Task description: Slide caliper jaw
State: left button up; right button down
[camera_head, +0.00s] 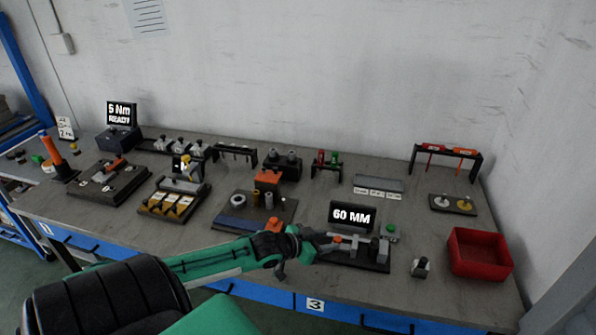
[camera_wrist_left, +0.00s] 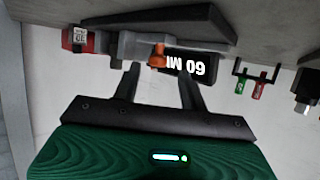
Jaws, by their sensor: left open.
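The caliper fixture (camera_head: 370,262) sits near the table's front edge, a dark base with grey metal blocks on it. Its display (camera_head: 352,215) stands behind it and reads 60 MM; it also shows upside down in the left wrist view (camera_wrist_left: 185,65). A small orange knob (camera_wrist_left: 157,55) is on the caliper. My left gripper (camera_head: 326,243) reaches in from the left, at the left part of the fixture. In the left wrist view the fingers (camera_wrist_left: 157,72) are open and apart, with the knob seen between the tips. I cannot tell whether they touch it. My right gripper is not in view.
A red bin (camera_head: 478,253) and a small grey block (camera_head: 420,267) stand to the right. A green button (camera_head: 391,229) is at the fixture's right. A rack (camera_head: 446,150) with red and orange tools is behind. Several other fixtures fill the table's left half.

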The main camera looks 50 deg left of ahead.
pick_arm(q)
jog(key=v, duration=1.1)
jog(key=shift+s, duration=0.2)
jog(key=shift+a, duration=0.1)
dwell(0.3)
